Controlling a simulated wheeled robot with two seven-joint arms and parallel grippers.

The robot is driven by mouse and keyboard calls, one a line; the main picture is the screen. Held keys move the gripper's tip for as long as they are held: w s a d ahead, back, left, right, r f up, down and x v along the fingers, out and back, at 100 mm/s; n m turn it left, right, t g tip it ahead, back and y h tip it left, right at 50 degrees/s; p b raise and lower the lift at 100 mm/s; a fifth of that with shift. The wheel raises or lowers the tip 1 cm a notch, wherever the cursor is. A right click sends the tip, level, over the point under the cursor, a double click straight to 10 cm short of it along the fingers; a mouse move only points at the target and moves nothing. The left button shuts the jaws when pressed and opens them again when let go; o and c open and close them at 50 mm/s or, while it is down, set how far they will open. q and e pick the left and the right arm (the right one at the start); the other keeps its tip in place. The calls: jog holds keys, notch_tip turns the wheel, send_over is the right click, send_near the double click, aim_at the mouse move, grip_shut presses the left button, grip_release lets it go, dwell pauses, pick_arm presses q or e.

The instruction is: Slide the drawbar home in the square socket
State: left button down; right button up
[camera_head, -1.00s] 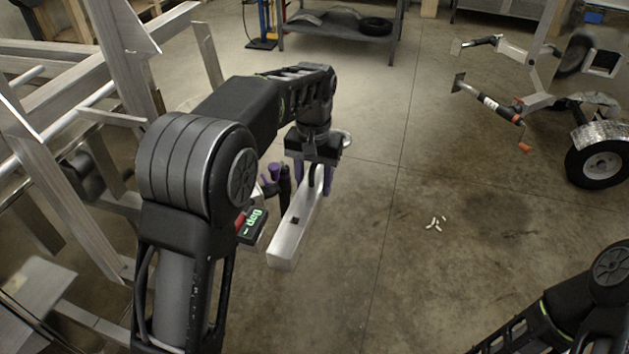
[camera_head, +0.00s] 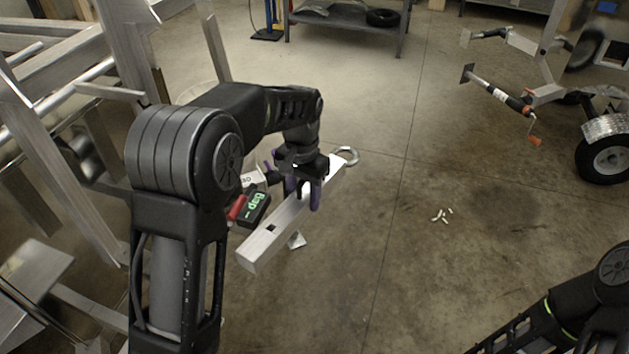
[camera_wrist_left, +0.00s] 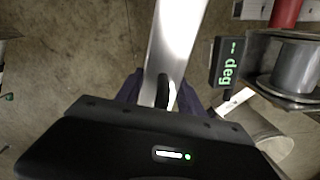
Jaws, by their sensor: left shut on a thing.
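The drawbar (camera_head: 262,243) is a square aluminium bar with a small dark hole near its near end and a ring eye (camera_head: 346,156) at its far end. My left gripper (camera_head: 306,190) is shut on it towards the eye end and holds it slanting, near end to the lower left. The bar also shows in the left wrist view (camera_wrist_left: 176,38), running up from between the fingers. I cannot make out the square socket for certain. My right arm shows at the lower right; its gripper is out of view.
A digital gauge reading in degrees (camera_head: 257,207) is beside the bar. The aluminium trailer frame (camera_head: 62,165) fills the left. A grey drum (camera_wrist_left: 300,68) shows in the left wrist view. White bits (camera_head: 442,215) lie on the otherwise open floor to the right.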

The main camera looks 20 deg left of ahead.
pick_arm(q)
jog(key=s+a+f+m+b, duration=0.1)
jog(key=s+f+m+b, duration=0.3)
jog(key=f, duration=0.8)
jog(key=s+a+f+m+b, duration=0.1)
jog(key=s+f+m+b, duration=0.3)
jog(key=f+b, duration=0.5)
jog(key=s+a+f+m+b, duration=0.1)
jog(key=s+f+m+b, duration=0.3)
jog(key=f, duration=1.3)
jog(key=m+b, duration=0.2)
jog(key=m, duration=0.1)
jog(key=shift+s+b, duration=0.3)
jog(key=shift+b, duration=0.05)
jog(key=shift+a, duration=0.15)
jog(key=shift+a+p, duration=0.75)
jog(key=shift+a, duration=2.15)
jog(key=shift+s, duration=0.1)
jog(key=a+p, duration=0.2)
jog(key=a, duration=0.4)
